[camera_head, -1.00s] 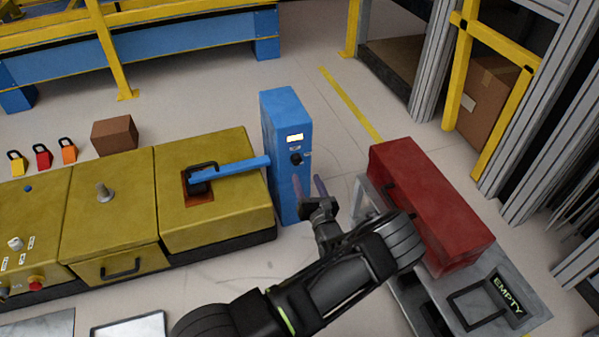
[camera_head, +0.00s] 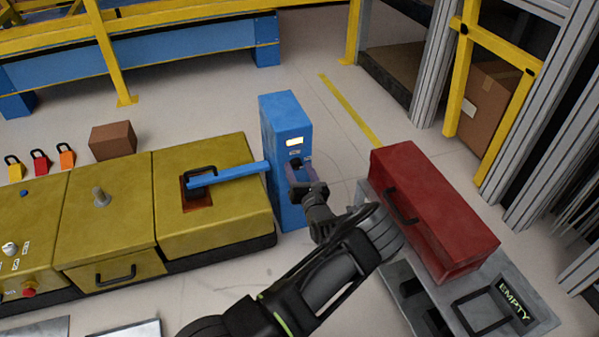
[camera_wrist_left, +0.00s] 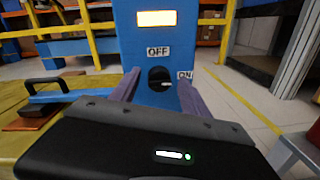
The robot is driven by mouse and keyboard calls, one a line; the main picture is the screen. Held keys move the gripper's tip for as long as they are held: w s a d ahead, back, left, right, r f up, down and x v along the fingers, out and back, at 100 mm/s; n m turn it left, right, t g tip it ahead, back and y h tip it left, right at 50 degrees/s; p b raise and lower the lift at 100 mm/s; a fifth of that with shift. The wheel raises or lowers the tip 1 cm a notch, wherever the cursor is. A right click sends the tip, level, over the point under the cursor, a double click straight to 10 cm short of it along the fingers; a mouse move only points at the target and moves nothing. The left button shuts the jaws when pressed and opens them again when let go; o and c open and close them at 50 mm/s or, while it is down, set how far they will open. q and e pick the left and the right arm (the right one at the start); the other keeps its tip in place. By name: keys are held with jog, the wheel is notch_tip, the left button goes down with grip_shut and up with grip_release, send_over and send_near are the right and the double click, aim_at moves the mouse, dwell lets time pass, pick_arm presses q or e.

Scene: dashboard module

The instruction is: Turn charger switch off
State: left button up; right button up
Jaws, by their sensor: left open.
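The blue charger box (camera_head: 285,125) stands upright at the right end of the yellow dashboard, with a lit display (camera_head: 294,142) on its face. In the left wrist view the black round switch (camera_wrist_left: 160,78) sits below an OFF label (camera_wrist_left: 158,51), with an ON label (camera_wrist_left: 185,75) to its right. The knob's pointer is hard to make out. My left gripper (camera_head: 302,172) is open in front of the charger face. Its two purple fingers (camera_wrist_left: 157,88) stand either side of the switch in the wrist view; I cannot tell whether they touch it. My right gripper is not in view.
A yellow dashboard (camera_head: 215,228) with a blue-handled lever (camera_head: 228,175) lies left of the charger. A red box (camera_head: 435,215) sits on a grey cart (camera_head: 535,308) close to my left arm's right. Padlocks and a brown box (camera_head: 113,140) stand behind the dashboard.

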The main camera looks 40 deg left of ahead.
pick_arm(q)
grip_shut()
dwell(0.6)
